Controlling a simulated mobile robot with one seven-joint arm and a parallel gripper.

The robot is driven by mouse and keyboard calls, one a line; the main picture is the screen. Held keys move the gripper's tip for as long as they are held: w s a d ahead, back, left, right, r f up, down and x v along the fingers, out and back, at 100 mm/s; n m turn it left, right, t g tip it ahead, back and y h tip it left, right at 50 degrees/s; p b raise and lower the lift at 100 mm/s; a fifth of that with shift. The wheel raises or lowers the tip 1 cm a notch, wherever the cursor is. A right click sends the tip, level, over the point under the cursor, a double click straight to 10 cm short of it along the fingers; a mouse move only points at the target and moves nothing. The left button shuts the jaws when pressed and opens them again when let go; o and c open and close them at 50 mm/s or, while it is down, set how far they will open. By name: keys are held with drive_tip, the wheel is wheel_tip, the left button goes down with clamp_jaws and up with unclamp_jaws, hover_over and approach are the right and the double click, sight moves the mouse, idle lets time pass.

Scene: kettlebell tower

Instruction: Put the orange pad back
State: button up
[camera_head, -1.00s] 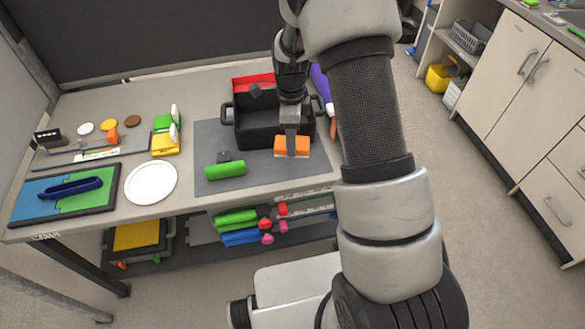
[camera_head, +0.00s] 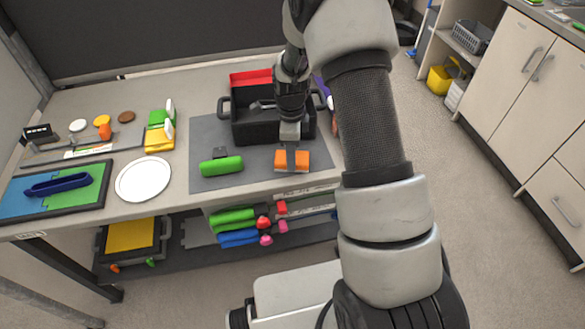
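The orange pad (camera_head: 280,156), a small block with a paler lower edge, is over the grey mat (camera_head: 248,178) in front of the black bin. My gripper (camera_head: 291,163) points down on it, with a grey finger across its front face, and is shut on it. I cannot tell whether the pad touches the mat or hangs just above it. The black bin (camera_head: 247,132) with side handles stands behind; my arm hides part of its inside, where a grey item shows.
A green pad (camera_head: 221,166) with a dark block behind it lies left on the mat. A white plate (camera_head: 143,179), a blue-green board (camera_head: 75,205), yellow and green pads (camera_head: 159,138) and a red tray (camera_head: 250,77) share the table. The mat's front middle is clear.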

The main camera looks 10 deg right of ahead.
drive_tip(key=shift+f, duration=0.15)
idle(0.3)
drive_tip(key=o, duration=1.7)
drive_tip(key=c, duration=0.4)
wheel_tip(320, 180, up, 9)
drive_tip(key=p, duration=0.6)
